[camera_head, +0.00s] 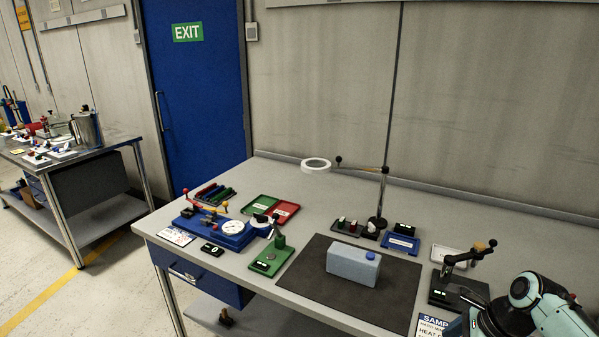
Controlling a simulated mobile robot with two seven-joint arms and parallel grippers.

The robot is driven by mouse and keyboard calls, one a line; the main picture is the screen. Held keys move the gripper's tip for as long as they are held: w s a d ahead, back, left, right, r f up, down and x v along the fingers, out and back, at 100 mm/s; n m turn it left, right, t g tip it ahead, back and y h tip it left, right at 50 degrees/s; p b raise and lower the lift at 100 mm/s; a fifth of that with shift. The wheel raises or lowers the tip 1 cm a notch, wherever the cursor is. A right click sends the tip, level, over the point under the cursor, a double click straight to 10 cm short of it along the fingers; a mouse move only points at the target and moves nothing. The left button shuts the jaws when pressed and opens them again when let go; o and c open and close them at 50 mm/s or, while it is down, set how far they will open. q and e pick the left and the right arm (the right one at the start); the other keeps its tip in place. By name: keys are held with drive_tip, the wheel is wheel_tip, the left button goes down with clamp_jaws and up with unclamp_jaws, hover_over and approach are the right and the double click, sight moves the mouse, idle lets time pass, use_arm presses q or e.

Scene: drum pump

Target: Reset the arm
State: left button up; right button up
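Part of one of my arms, white and teal, shows at the bottom right corner of the head view, over the front right of the workbench (330,210). No gripper fingers of that arm can be seen. My other arm and its gripper are outside the picture.
A blue device with a dial (232,227), a green plate (268,262), and green and red trays (285,211) stand left of the mat. A magnifier lamp (316,166) rises behind it. A black stand with a lever (462,270) is near my arm. A second bench (100,152) is far left.

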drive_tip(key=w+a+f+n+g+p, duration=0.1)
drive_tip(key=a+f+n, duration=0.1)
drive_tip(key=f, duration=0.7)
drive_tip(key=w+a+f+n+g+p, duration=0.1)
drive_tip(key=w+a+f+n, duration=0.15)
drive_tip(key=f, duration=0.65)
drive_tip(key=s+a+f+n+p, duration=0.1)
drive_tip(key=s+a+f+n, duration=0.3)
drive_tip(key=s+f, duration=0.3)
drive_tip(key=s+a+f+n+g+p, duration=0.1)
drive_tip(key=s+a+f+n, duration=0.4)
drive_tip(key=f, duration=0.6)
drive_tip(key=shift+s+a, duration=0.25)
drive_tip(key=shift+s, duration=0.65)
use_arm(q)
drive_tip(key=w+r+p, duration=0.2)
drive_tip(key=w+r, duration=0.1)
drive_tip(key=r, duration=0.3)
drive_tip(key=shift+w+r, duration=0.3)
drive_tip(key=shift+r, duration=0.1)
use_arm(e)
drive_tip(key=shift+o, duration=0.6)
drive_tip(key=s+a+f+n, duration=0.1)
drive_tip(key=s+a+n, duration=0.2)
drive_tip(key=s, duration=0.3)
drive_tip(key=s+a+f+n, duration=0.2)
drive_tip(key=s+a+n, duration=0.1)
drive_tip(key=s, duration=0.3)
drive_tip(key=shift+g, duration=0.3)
